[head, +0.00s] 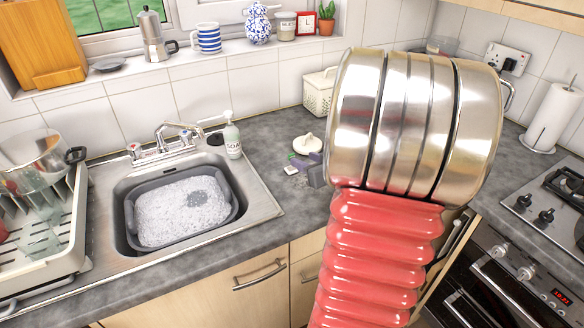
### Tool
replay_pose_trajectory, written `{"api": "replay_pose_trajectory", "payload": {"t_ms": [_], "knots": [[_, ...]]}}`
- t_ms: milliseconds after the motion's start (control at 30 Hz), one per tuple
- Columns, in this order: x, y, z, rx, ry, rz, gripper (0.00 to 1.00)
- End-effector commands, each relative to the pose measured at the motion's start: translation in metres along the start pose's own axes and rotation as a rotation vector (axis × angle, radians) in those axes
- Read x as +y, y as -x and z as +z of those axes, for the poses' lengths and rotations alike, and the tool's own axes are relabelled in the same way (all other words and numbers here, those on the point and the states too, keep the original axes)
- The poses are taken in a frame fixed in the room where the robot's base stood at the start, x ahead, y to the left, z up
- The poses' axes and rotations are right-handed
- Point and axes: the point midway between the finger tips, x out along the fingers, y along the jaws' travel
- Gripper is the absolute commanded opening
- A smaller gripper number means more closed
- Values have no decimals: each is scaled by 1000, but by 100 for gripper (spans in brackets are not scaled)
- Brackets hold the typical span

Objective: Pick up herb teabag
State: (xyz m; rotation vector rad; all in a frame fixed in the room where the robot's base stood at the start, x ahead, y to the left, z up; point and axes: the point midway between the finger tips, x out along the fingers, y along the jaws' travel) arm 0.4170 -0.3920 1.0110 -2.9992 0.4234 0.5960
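A small cluster of little items lies on the grey counter between the sink and my arm. It includes a small white piece (290,169), a small green piece (292,156) and grey-purple blocks (317,175). They are too small to tell which, if any, is the herb teabag. A cream round lid with a knob (307,144) lies just behind them. My arm, with red ribbed bellows and a large shiny metal section, rises close to the camera just right of the cluster and may cover part of it. My gripper's fingers do not show.
A sink with a grey basin of suds (187,208) is at left, with a soap bottle (232,139) behind it. A dish rack (75,225) is far left, a hob (548,200) right.

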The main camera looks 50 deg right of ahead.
Motion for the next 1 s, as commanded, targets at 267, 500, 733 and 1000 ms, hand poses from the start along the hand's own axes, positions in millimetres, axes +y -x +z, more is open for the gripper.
{"api": "replay_pose_trajectory", "payload": {"t_ms": [267,500,733,1000], "knots": [[-1,-34,1,-1,0,-2,39],[-1,-39,0,0,1,0,39],[-1,-40,0,-1,0,-1,39],[-3,-66,0,-2,0,-3,39]]}}
